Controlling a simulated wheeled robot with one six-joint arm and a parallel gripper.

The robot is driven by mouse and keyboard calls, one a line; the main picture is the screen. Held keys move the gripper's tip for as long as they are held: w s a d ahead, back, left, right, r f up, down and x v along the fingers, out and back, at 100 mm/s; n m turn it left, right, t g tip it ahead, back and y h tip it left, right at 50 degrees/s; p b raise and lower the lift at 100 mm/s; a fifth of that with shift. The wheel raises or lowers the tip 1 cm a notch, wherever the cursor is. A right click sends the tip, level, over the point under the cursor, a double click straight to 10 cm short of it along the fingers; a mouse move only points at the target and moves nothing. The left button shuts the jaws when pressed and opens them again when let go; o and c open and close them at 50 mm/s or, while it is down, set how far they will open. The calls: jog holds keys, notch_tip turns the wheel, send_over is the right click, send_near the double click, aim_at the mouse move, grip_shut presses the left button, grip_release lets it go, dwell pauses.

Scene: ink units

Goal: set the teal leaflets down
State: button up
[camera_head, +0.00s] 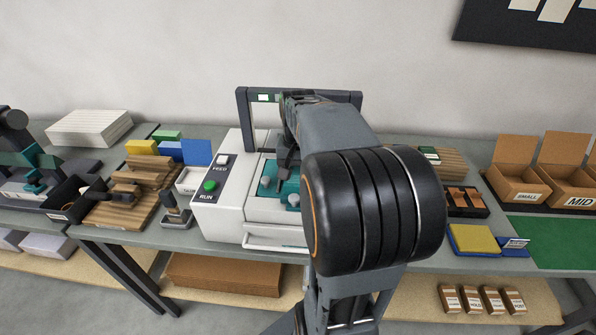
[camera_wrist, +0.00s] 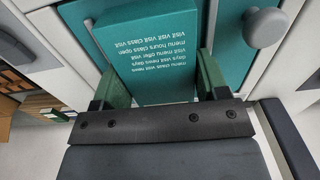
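The teal leaflets (camera_wrist: 150,50) are a stack with white print, upside down in the wrist view. They sit between the two green fingers of my gripper (camera_wrist: 165,88), which press against both sides. A teal panel of the white machine (camera_wrist: 235,60), with grey knobs, lies behind them. In the head view my gripper is over the machine's teal bed (camera_head: 268,170), mostly hidden by my own arm. I cannot make out the leaflets there, nor tell whether they touch the bed.
The machine (camera_head: 222,205) has a green RUN button and a dark frame. A wooden rack (camera_head: 125,205) and colored blocks are at left. A yellow-topped pad (camera_head: 474,238), SMALL (camera_head: 518,182) and MID (camera_head: 566,190) boxes, and a green mat (camera_head: 550,242) are at right.

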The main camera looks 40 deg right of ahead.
aim_at(297, 170)
jog(key=shift+o, duration=0.4)
jog(key=shift+r, duration=0.25)
jog(key=r, duration=0.6)
jog(key=d+r+p, duration=0.1)
jog(key=r, duration=0.1)
jog(key=shift+s+d+r, duration=0.1)
jog(key=shift+s+r, duration=0.15)
jog(key=shift+r, duration=0.15)
jog(key=shift+o, duration=0.3)
jog(key=shift+w+a+r, duration=0.3)
jog(key=shift+a+r, duration=0.25)
jog(key=shift+a, duration=0.05)
jog(key=shift+w+a+r, duration=0.25)
jog(key=shift+a+r, duration=0.25)
jog(key=shift+a, duration=0.05)
jog(key=shift+s+d+r, duration=0.3)
jog(key=shift+d+r, duration=0.2)
jog(key=shift+d, duration=0.15)
jog(key=shift+a, duration=0.15)
